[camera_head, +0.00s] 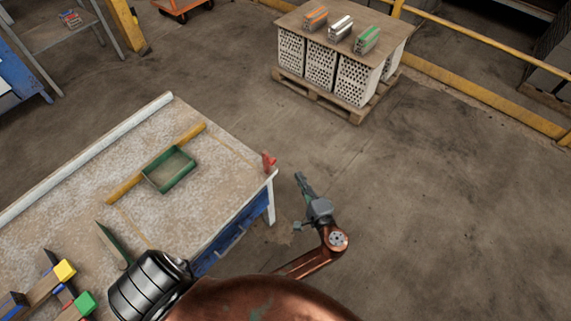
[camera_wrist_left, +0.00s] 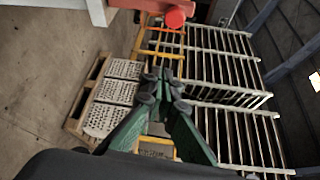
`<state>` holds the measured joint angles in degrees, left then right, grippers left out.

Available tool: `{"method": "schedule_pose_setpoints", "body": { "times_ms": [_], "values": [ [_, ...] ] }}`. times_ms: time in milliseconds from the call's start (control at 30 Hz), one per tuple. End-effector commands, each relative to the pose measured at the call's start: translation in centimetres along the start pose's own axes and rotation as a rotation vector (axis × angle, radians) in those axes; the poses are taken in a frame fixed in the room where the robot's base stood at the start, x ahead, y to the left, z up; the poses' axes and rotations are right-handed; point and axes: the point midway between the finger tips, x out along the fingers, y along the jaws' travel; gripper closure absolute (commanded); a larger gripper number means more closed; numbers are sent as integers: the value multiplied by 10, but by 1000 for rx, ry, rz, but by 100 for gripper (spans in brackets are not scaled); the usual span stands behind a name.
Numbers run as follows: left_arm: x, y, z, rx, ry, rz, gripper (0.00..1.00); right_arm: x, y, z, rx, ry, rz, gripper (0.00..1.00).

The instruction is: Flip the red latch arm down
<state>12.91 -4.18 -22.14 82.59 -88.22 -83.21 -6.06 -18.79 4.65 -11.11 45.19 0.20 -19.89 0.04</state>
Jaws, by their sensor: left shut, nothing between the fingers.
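The red latch arm (camera_head: 269,162) stands up at the right corner of the workbench (camera_head: 215,150). In the left wrist view a red bar with a round red end (camera_wrist_left: 175,16) shows at the top edge, partly cut off. My left gripper (camera_head: 299,177) is to the right of the latch, beyond the bench edge, over the floor and apart from it. Its green fingers meet at the tips (camera_wrist_left: 161,74) in the left wrist view, with nothing between them. My right gripper is not in view.
A green tray (camera_head: 150,184) and a yellow bar (camera_head: 122,190) lie on the bench. Colored blocks (camera_head: 64,271) are at the lower left. A pallet stack of hollow bricks (camera_head: 320,66) stands at the back. The floor right of the bench is open.

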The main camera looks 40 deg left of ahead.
Motion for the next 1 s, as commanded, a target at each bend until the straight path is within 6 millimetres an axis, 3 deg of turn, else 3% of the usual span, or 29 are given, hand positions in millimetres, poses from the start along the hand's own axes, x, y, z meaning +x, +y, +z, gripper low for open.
{"method": "schedule_pose_setpoints", "body": {
  "times_ms": [467, 900, 1000],
  "values": [
    [7, -4, 1, -3, -7, -11, 100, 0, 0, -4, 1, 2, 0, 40],
    [90, -3, 1, -1, -6, -10, 100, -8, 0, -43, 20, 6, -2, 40],
    [99, -2, 8, -2, -5, -8, 100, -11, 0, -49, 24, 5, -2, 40]
  ]
}}
